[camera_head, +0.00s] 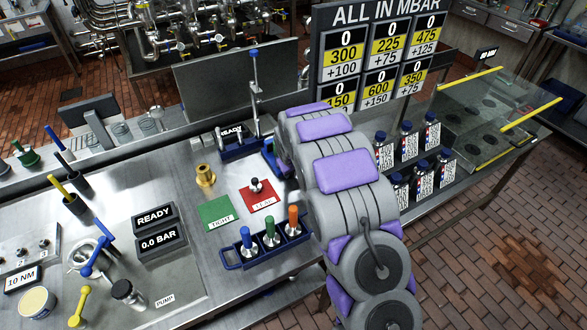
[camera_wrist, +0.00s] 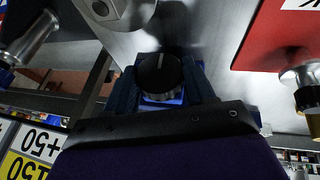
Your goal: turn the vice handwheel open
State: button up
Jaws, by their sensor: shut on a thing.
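The vice (camera_head: 238,150) is a low blue fixture at the back of the steel bench in the head view, partly hidden by my arm. Its handwheel is not clearly seen there. In the wrist view, a round black knob with a pale line, which looks like the handwheel (camera_wrist: 160,74), is at the middle. My gripper (camera_wrist: 161,88) has one blue finger on each side of the knob and is shut on it. A blue part shows just below the knob. In the head view my gripper is mostly hidden behind my grey and purple arm.
A brass fitting (camera_head: 205,176), a green mat (camera_head: 217,214) and a red mat (camera_head: 258,198) lie in front of the vice. A blue rack (camera_head: 265,246) holds several coloured-handled tools. Several bottles (camera_head: 421,178) stand right of my arm. A tall post (camera_head: 255,90) rises behind the vice.

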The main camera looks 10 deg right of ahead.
jog(key=o, duration=1.1)
jog(key=shift+a, duration=0.1)
jog(key=shift+c, duration=0.2)
jog(key=p+v, duration=0.2)
jog(key=v, duration=1.5)
jog(key=shift+s, duration=0.15)
jog(key=shift+a, duration=0.1)
jog(key=shift+r, duration=0.1)
